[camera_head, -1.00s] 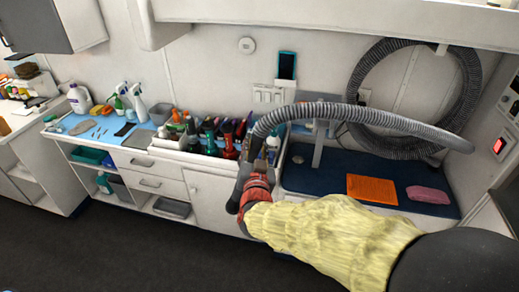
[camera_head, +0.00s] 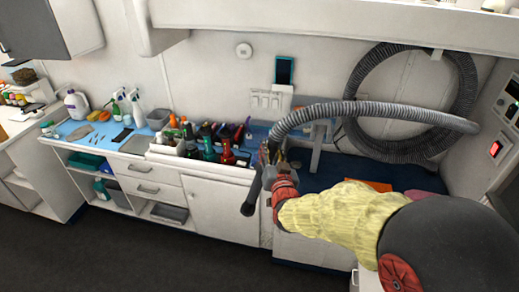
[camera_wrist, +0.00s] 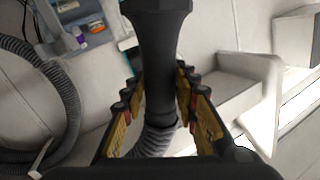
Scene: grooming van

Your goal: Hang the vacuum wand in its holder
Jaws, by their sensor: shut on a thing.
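The black vacuum wand (camera_head: 251,195) is in my gripper (camera_head: 271,157), held in the air in front of the counter. Its dark nozzle end points down in the head view. In the wrist view the wand (camera_wrist: 158,60) runs between the two fingers of my gripper (camera_wrist: 152,100), which are shut on it. A grey ribbed hose (camera_head: 385,113) arches from the wand to the right, and its coil (camera_head: 467,75) hangs on the back wall. I cannot tell for sure which fixture is the wand's holder.
A counter with several bottles and tools (camera_head: 218,140) stands behind and left of my gripper. A dark blue tabletop (camera_head: 345,165) with an orange mat (camera_head: 372,185) lies right, partly behind my arm. An overhead cabinet (camera_head: 340,25) spans the top. The dark floor (camera_head: 120,245) is clear.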

